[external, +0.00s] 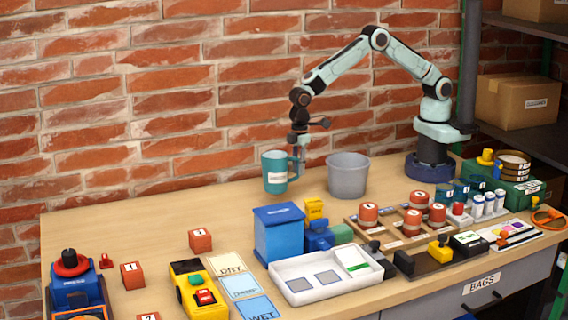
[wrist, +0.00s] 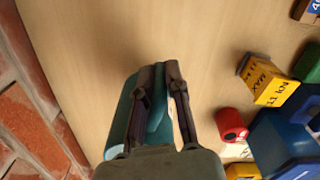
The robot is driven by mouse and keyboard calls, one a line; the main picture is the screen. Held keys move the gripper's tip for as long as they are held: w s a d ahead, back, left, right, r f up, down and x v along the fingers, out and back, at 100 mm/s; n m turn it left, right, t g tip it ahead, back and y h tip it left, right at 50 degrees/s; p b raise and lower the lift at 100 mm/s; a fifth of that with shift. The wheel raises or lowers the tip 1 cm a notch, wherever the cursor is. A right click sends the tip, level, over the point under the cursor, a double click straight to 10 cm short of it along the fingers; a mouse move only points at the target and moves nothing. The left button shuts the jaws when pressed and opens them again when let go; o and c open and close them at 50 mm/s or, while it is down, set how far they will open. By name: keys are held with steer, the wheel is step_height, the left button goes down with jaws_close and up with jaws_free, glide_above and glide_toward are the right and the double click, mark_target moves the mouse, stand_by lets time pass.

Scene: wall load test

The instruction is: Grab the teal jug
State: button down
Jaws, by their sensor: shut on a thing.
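The teal jug (external: 273,172) has a white label and hangs upright in the air above the table, left of the grey bucket. My gripper (external: 299,165) is at the jug's right side and is shut on its handle. In the wrist view my gripper (wrist: 166,105) has its two fingers close together on the teal handle. Part of the teal jug (wrist: 119,118) shows beside the left finger, and the rest of it is hidden behind the gripper.
A grey bucket (external: 348,175) stands just right of the jug. A blue box (external: 279,233) and a white tray (external: 325,276) are in front. A brick wall (external: 130,120) runs along the back. The table (external: 120,215) at the back left is clear.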

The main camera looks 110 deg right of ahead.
steer(key=s+r, duration=0.9)
steer(key=s, duration=0.4)
steer(key=shift+s, duration=0.15)
steer(key=shift+r, duration=0.1)
stand_by(0.9)
